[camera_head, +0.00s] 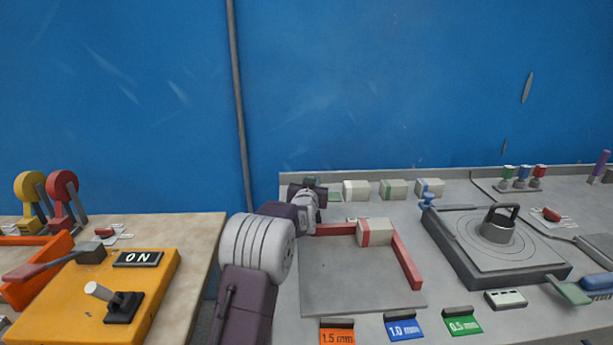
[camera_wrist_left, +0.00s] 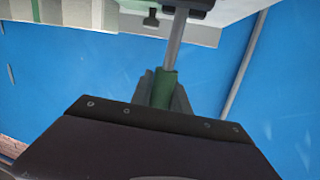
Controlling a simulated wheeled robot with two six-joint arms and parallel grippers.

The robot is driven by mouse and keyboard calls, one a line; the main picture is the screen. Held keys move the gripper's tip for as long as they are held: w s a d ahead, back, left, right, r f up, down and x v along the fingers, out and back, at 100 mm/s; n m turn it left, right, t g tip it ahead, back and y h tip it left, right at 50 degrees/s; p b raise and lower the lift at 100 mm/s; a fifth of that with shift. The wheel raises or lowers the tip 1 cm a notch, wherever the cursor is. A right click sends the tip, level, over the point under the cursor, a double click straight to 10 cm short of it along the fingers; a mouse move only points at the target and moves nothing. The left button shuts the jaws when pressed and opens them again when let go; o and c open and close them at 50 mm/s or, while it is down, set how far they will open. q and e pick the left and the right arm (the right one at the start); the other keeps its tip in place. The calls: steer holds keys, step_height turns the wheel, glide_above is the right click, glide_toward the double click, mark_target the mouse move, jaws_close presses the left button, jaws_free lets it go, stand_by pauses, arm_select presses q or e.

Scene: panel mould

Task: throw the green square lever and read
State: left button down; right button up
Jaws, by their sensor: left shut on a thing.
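My left gripper (camera_head: 312,190) is at the back left of the grey panel, beside the row of pale blocks. In the left wrist view the gripper (camera_wrist_left: 163,92) is shut on a green lever grip (camera_wrist_left: 165,86) at the end of a grey rod (camera_wrist_left: 177,40). The rod runs up to a dark mount at the top of that view. In the head view the lever is mostly hidden by my gripper and arm. I cannot tell the grip's full shape. My right gripper is in neither view.
Pale blocks with coloured bands (camera_head: 395,190) line the back. A red-banded block (camera_head: 375,232) sits by a red corner guide (camera_head: 408,262).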

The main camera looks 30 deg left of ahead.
arm_select(q)
steer(key=shift+w+d+f+m+g+y+p, duration=0.25)
steer(key=shift+d+m+p, duration=0.45)
steer(key=shift+p, duration=0.8)
steer(key=shift+w+d+f+m+g+h+p, duration=0.1)
steer(key=shift+w+d+f+m+p, duration=0.2)
steer(key=shift+w+d+m+p, duration=0.8)
steer(key=shift+s+d+f+m+g+y+p, duration=0.2)
steer(key=shift+m+p, duration=0.3)
steer(key=shift+p, duration=1.35)
steer(key=shift+a+f, duration=0.1)
steer(key=shift+a, duration=0.05)
steer(key=c, duration=1.3)
jaws_free()
steer(key=shift+o, duration=0.2)
steer(key=v, duration=0.9)
